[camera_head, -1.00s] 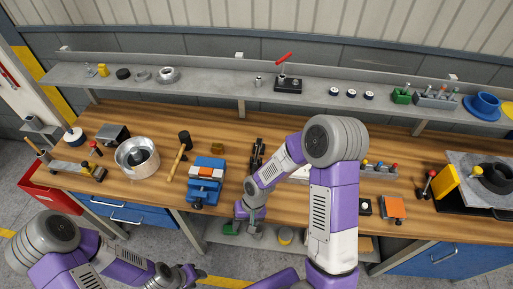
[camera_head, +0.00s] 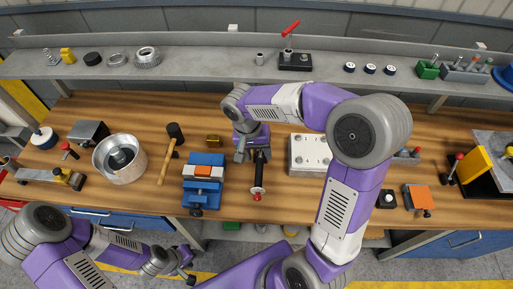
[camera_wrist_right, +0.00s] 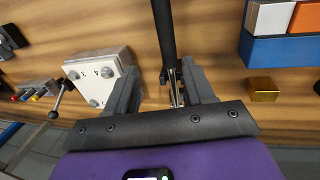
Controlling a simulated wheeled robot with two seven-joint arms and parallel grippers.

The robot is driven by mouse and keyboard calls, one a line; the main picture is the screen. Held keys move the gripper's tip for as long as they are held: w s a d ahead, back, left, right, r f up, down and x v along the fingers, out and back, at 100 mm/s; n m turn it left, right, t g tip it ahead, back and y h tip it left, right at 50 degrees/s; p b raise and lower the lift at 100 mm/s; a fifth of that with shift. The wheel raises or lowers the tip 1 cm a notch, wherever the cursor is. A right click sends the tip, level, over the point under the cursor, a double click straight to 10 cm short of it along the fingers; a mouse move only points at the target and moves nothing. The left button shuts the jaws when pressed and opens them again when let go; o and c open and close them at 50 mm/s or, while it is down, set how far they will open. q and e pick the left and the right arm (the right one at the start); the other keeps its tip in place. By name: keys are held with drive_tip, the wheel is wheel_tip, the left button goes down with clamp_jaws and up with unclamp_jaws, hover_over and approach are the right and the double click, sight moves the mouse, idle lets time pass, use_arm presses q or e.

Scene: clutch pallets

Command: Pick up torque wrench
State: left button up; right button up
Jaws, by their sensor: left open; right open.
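The torque wrench (camera_head: 259,174) lies on the wooden bench, its dark handle pointing toward the front edge and ending in a red and white tip. My right gripper (camera_head: 250,157) is open above its far part, which the gripper and wrist partly hide. In the right wrist view, the wrench's black handle (camera_wrist_right: 164,32) runs down from the top, and its metal shaft enters between the open fingers (camera_wrist_right: 160,88). Neither finger is clearly closed on it. My left gripper (camera_head: 189,271) is open and empty, low in front of the bench.
A blue and orange vise (camera_head: 203,180) stands left of the wrench, with a small brass block (camera_head: 214,141) behind it. A pale plate with bolts (camera_head: 307,155) lies to the right. A mallet (camera_head: 170,155) and metal pot (camera_head: 119,159) are further left. A shelf (camera_head: 206,66) runs behind.

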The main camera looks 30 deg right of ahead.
sight(259, 163)
drive_tip(key=shift+w+f+b, duration=0.25)
drive_tip(key=shift+w+f, duration=0.15)
drive_tip(key=shift+f, duration=0.2)
drive_tip(key=shift+w+f+b, duration=0.2)
drive_tip(key=shift+w+f, duration=0.2)
drive_tip(key=shift+f, duration=0.2)
drive_tip(key=f, duration=0.2)
drive_tip(key=f+b, duration=0.1)
drive_tip(key=f, duration=0.1)
drive_tip(key=s+d+f, duration=0.1)
drive_tip(key=f, duration=0.2)
drive_tip(key=shift+d, duration=0.1)
use_arm(q)
drive_tip(key=f, duration=0.1)
drive_tip(key=w+f, duration=0.1)
drive_tip(key=f, duration=0.1)
drive_tip(key=shift+w+f, duration=0.1)
use_arm(e)
drive_tip(key=shift+w+r, duration=0.1)
drive_tip(key=shift+w, duration=0.05)
clamp_jaws()
